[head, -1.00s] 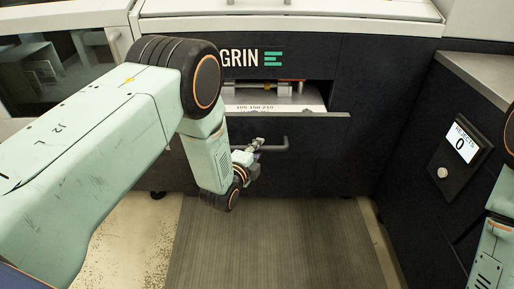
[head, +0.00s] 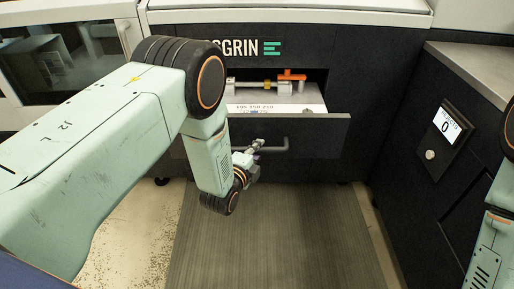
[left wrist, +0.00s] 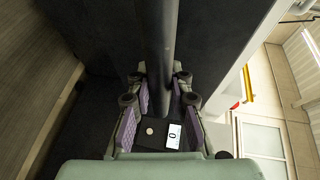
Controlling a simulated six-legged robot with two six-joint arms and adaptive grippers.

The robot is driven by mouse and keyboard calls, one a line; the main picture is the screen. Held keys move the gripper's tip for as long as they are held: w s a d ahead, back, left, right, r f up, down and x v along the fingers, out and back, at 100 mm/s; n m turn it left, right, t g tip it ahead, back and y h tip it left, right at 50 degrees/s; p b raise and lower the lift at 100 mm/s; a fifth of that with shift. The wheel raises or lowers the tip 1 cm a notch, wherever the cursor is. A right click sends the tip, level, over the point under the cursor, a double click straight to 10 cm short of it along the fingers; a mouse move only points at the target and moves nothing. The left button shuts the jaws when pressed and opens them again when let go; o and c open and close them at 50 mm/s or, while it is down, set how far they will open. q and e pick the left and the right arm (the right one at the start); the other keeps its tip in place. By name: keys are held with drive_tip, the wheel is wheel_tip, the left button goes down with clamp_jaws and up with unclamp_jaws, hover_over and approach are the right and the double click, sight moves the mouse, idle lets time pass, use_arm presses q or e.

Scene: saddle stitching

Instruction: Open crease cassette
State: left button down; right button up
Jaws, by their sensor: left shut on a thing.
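The crease cassette (head: 310,136) is a dark drawer in the front of the black machine, and it stands pulled partly out. Inside it I see a pale plate (head: 275,108) with printed numbers, a brass-coloured part and an orange lever (head: 292,76). A dark bar handle (head: 275,146) runs across its front. My left gripper (head: 256,147) is at the left part of the handle. In the left wrist view the purple-padded fingers (left wrist: 159,98) are shut around the handle bar (left wrist: 158,45). My right gripper is out of view; only part of my right arm shows at the right edge.
A dark panel with a "REJECTS 0" display (head: 447,124) and a round button stands at the right, under a metal counter (head: 480,70). A grey ribbed mat (head: 280,240) lies on the floor below the drawer, clear of objects.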

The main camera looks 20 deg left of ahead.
use_arm(q)
drive_tip(key=shift+s+d, duration=0.15)
drive_tip(key=shift+s, duration=0.1)
idle(0.3)
drive_tip(key=c, duration=1.2)
unclamp_jaws()
drive_tip(key=v, duration=1.2)
drive_tip(key=shift+f, duration=0.1)
